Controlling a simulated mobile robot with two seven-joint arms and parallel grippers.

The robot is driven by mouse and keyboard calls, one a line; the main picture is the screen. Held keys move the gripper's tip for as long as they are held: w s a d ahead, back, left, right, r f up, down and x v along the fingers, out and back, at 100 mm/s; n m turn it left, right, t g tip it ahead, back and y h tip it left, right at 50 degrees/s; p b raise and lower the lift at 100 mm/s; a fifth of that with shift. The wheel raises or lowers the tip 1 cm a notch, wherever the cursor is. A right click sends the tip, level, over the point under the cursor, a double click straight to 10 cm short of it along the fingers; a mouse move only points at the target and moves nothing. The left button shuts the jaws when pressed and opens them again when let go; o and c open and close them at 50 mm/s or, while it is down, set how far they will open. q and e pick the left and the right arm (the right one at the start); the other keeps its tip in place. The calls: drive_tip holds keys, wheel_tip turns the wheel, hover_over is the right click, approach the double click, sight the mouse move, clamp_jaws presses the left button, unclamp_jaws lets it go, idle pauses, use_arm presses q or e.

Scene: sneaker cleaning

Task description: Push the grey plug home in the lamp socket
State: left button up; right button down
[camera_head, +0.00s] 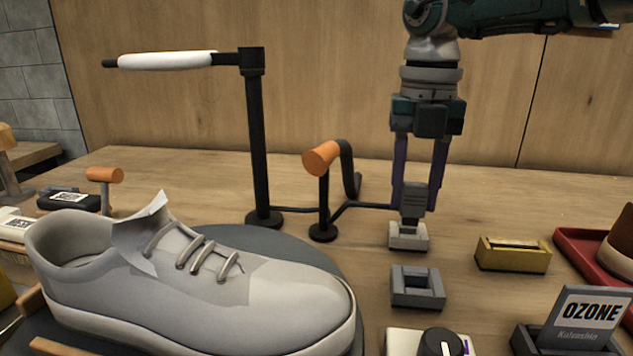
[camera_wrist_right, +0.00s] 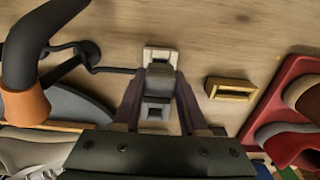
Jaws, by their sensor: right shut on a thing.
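The grey plug (camera_head: 413,198) is upright between the purple fingers of my right gripper (camera_head: 413,200), which is shut on it. The plug also shows in the wrist view (camera_wrist_right: 160,78). The pale grey lamp socket (camera_head: 408,238) sits on the table directly below, and also shows in the wrist view (camera_wrist_right: 160,55). The plug's lower end meets or overlaps the socket's top in the head view; how deep it sits is hidden. The lamp (camera_head: 168,61) is a white tube on a black post. My left gripper is not in view.
A dark grey open block (camera_head: 400,299) stands in front of the socket, and a yellow block (camera_head: 513,255) to its right. A black cable (camera_head: 365,206) runs behind at left. An orange-tipped stand (camera_head: 322,158), large sneaker (camera_head: 200,290), knob box (camera_head: 440,343) and red tray (camera_head: 572,245) surround this area.

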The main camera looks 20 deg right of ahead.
sight(415, 185)
drive_tip(key=shift+f+b, duration=0.95)
drive_tip(key=shift+f, duration=0.4)
drive_tip(key=shift+c, duration=1.8)
unclamp_jaws()
drive_tip(key=shift+r, duration=0.15)
wheel_tip(415, 185, up, 9)
drive_tip(key=shift+r+p, duration=0.1)
drive_tip(key=shift+p, duration=0.75)
drive_tip(key=shift+r, duration=0.3)
